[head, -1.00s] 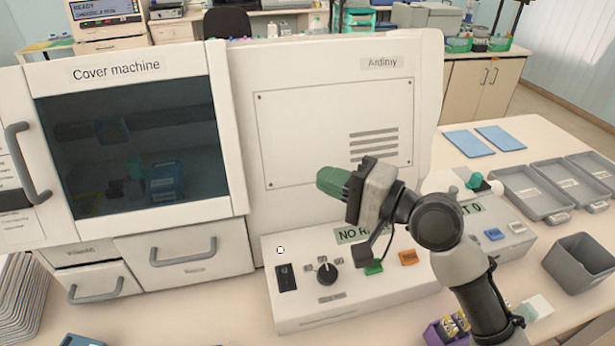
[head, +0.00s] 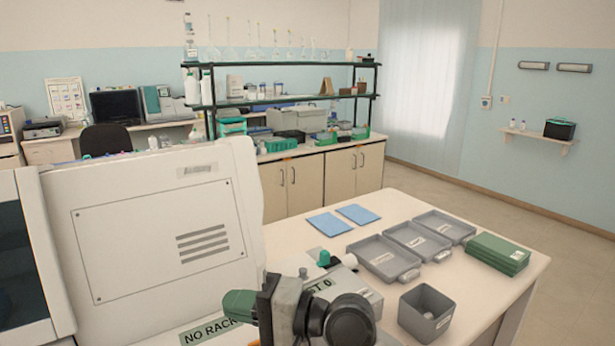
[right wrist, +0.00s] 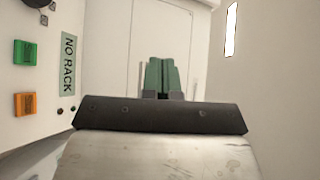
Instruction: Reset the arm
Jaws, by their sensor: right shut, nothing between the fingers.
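My right gripper (head: 240,305) shows at the bottom of the head view, in front of the white cover machine (head: 150,235). Its green fingers are together and empty, and they point left. The right wrist view shows the same closed green fingers (right wrist: 161,76) facing the machine's white panel. The NO RACK label (right wrist: 68,65) and the green and orange buttons (right wrist: 25,104) are on the left there, apart from the fingers. My left gripper is out of view.
On the table (head: 440,285) to the right are two blue sheets (head: 328,224), grey trays (head: 385,258), a grey bin (head: 426,312) and green boxes (head: 498,253). Shelves and cabinets (head: 320,182) stand behind. The floor at the right is clear.

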